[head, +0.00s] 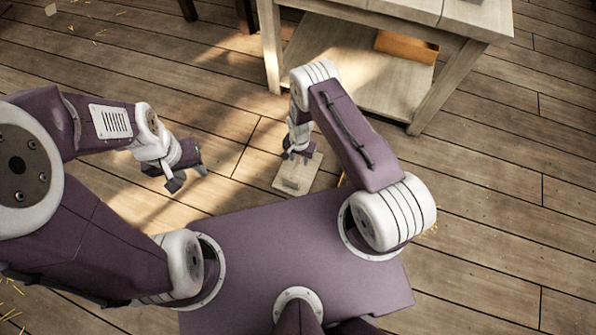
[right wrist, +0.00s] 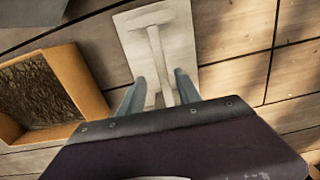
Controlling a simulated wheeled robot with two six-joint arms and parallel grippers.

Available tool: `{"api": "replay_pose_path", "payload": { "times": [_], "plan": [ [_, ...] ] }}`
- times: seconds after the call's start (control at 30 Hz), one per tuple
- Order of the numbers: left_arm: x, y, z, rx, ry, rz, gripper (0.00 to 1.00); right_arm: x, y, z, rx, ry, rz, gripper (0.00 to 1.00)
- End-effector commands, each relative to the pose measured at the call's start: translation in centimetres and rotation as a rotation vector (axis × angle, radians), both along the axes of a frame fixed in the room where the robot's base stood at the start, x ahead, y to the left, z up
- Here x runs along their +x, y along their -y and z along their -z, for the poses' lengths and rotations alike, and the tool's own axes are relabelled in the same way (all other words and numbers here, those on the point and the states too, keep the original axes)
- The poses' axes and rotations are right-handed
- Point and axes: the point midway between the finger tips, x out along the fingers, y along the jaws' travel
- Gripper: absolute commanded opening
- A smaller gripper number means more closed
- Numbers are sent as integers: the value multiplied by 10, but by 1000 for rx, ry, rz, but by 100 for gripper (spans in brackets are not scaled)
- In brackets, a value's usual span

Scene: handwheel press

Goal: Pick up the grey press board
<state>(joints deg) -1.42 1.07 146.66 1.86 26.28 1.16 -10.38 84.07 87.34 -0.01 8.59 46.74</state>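The pale grey press board (head: 299,175) lies flat, low in front of my base in the head view; I cannot tell exactly what bears it. In the right wrist view the board (right wrist: 185,40) has a narrow raised bar along its middle. My right gripper (right wrist: 160,82) is pointed down over the board. Its two fingers are apart, one on each side of the bar, with gaps showing. In the head view the right gripper (head: 298,153) covers the board's far edge. My left gripper (head: 188,180) is empty, left of the board; its fingers look apart.
An orange-brown wooden frame (right wrist: 85,75) with dark, rough contents lies left of the board in the right wrist view. A wooden table (head: 440,85) with a low shelf stands beyond my right arm; an orange box (head: 405,47) is on the shelf. Plank floor around is mostly clear.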

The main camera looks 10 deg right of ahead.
Motion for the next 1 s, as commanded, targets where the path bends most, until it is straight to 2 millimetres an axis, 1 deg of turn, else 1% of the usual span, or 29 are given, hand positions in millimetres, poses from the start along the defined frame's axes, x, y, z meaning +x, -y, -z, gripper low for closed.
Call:
{"api": "replay_pose_path", "payload": {
  "times": [0.03,0.07,0.17,0.23,0.27,0.43,0.5,0.57,0.73,0.77,0.8,0.87,0.9,1.0],
  "plan": [
    [0,0,14,0,0,0,36,0,0,17,0,0,0,40],
    [0,0,16,0,-1,0,36,0,0,18,0,0,0,40],
    [0,0,14,0,-1,0,36,0,0,16,0,0,0,40],
    [0,0,18,0,-1,0,36,1,-1,21,0,0,0,40],
    [0,0,22,0,-1,0,36,1,-1,25,0,0,0,40],
    [0,0,55,0,-1,0,36,2,-5,58,0,-1,-1,40],
    [0,0,62,0,-1,0,36,2,-5,68,0,0,-1,40],
    [0,0,63,0,-1,0,36,3,-5,70,0,0,-1,40],
    [0,0,59,0,-1,0,36,3,-5,66,0,0,0,40],
    [0,0,59,0,-1,0,36,3,-5,66,0,0,0,34],
    [0,0,59,0,-1,0,36,2,-5,66,0,0,0,23],
    [0,0,59,0,-1,0,36,2,-5,66,0,0,0,7],
    [0,0,59,0,-1,0,36,2,-5,66,0,0,0,0],
    [0,0,59,0,-1,0,36,3,-5,66,0,1,0,0]
  ]
}}
